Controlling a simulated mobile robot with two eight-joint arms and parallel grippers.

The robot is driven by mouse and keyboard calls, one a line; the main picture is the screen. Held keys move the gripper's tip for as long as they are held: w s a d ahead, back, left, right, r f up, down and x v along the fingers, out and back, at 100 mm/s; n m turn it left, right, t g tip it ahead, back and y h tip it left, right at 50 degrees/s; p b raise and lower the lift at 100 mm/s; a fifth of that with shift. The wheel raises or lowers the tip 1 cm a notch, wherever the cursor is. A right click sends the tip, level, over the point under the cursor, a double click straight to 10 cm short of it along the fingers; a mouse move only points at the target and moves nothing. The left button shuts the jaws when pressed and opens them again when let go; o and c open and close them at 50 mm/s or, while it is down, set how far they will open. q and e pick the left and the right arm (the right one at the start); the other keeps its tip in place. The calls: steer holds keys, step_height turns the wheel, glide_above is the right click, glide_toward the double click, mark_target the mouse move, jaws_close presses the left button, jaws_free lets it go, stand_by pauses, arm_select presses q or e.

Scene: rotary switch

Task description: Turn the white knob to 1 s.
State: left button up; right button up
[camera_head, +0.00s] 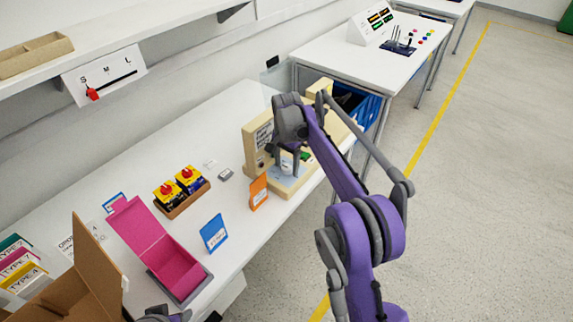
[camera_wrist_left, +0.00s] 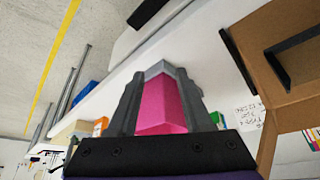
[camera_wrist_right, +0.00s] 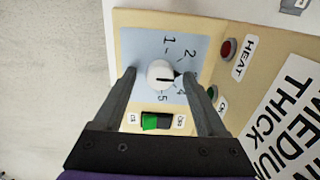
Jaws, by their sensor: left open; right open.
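The white knob (camera_wrist_right: 160,73) sits on a light blue dial plate (camera_wrist_right: 140,45) marked 1, 2, 4 and 5. Its dark pointer mark faces right in the right wrist view, between 2 and 4. My right gripper (camera_wrist_right: 160,80) is open, with one finger on each side of the knob and visible gaps to it. In the head view my right gripper (camera_head: 289,158) is over the cream machine (camera_head: 256,136) and largely hides the dial. My left gripper (camera_wrist_left: 162,95) is open and empty; it shows partly at the bottom edge of the head view (camera_head: 166,313).
Beside the dial are a green rocker switch (camera_wrist_right: 150,121) and a red HEAT lamp (camera_wrist_right: 228,48). On the table are an orange card (camera_head: 258,191), a blue card (camera_head: 213,232), an open pink box (camera_head: 138,229) and a cardboard box (camera_head: 95,275).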

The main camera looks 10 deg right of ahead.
steer(key=c, duration=1.2)
arm_select(q)
steer(key=shift+w, duration=0.1)
arm_select(e)
steer(key=shift+o, duration=0.2)
